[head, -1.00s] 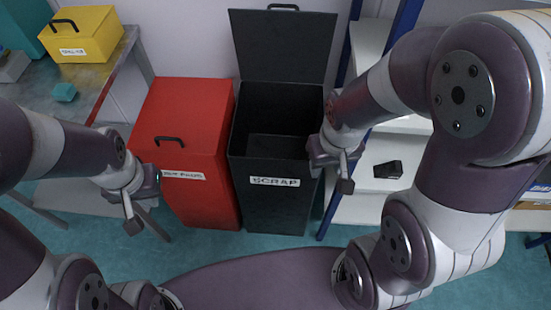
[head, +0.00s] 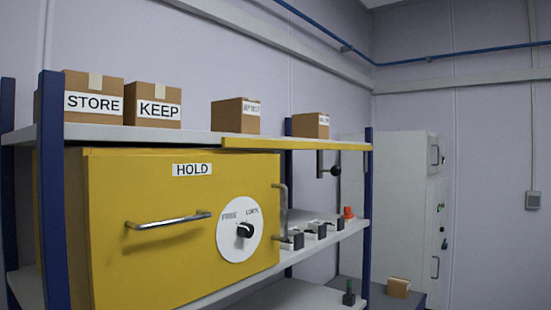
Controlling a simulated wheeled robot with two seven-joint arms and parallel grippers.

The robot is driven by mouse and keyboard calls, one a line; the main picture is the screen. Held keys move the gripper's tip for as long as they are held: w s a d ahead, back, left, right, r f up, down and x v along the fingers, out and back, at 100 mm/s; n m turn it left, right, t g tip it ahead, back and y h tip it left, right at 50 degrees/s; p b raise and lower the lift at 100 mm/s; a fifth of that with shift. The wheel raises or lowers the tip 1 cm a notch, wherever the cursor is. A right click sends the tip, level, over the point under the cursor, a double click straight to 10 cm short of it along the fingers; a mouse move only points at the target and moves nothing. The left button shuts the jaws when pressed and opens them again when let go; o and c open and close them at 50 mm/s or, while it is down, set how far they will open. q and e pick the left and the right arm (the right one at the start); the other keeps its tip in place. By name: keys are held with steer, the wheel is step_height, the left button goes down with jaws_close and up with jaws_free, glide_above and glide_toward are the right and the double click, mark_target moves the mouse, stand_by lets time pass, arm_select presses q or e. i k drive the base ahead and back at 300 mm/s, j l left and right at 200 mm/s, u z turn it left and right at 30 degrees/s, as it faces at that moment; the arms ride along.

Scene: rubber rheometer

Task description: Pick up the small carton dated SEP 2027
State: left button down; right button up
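Two smaller brown cartons stand on the top shelf. One carton (head: 236,116) is near the middle, with a small white label that is too blurred to read for sure. The other carton (head: 310,125) is further right, and its label is also too small to read. I cannot tell which of them, if either, is dated SEP 2027. Neither of my grippers shows in the head view now.
Cartons marked STORE (head: 93,82) and KEEP (head: 153,92) stand on the shelf's left. Below is a yellow HOLD cabinet (head: 110,220) with a handle and a FREE/LOCK dial (head: 244,231). A brown block (head: 398,288) lies low right, before a pale cabinet (head: 400,200).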

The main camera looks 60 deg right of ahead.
mark_target(239, 115)
steer(key=l+z, duration=0.2)
steer(key=z, duration=0.3)
steer(key=k+l+z, duration=0.1)
steer(key=l+z, duration=0.15)
steer(key=z, duration=0.25)
steer(key=l+z, duration=0.2)
steer(key=z, duration=0.25)
steer(key=l+z, duration=0.25)
steer(key=z, duration=0.25)
steer(key=i+l, duration=0.15)
steer(key=l, duration=0.1)
